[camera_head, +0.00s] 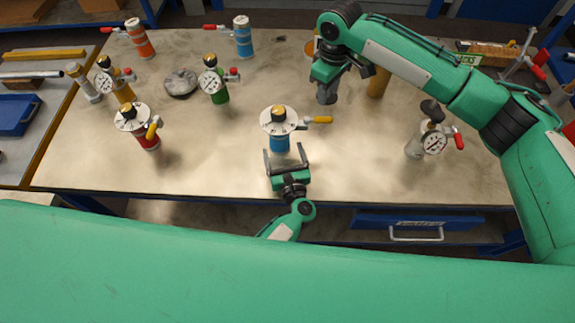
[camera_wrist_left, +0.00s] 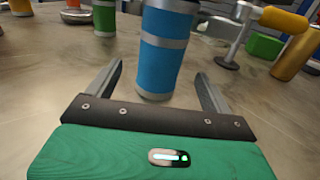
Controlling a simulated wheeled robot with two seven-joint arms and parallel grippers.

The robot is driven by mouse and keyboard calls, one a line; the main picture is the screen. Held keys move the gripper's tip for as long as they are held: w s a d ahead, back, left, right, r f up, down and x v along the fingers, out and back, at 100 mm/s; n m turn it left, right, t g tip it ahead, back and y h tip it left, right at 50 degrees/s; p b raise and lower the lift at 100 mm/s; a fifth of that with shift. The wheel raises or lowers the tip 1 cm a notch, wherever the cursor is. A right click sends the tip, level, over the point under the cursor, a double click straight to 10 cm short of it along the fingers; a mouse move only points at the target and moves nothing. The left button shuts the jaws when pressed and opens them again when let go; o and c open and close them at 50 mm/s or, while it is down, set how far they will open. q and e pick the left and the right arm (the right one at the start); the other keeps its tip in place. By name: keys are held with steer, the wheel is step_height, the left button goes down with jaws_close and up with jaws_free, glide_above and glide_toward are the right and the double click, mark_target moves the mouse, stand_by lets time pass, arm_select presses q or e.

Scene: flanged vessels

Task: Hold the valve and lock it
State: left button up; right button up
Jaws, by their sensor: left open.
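A blue flanged vessel (camera_head: 280,144) stands upright at the table's front middle. It has a pale round flange (camera_head: 268,122) with a black and yellow cap (camera_head: 279,113) on top, and a yellow valve handle (camera_head: 318,120) sticking out to the right. My left gripper (camera_head: 287,153) is open and low at the vessel's front. In the left wrist view its two fingers point toward the blue body (camera_wrist_left: 161,55), which shows between them without visible contact; its top is cut off. My right gripper (camera_head: 326,97) hangs behind and right of the vessel, seen side-on; its finger gap is unclear.
A red flanged vessel (camera_head: 149,142) stands to the left and a green gauge vessel (camera_head: 220,96) behind left. A gauge vessel with red handle (camera_head: 415,149) stands to the right. A yellow cylinder (camera_head: 378,83) is near my right arm. The front left of the table is bare.

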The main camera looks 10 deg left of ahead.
arm_select(q)
steer(key=x, duration=0.8)
steer(key=shift+f, duration=0.1)
steer(key=c, duration=1.6)
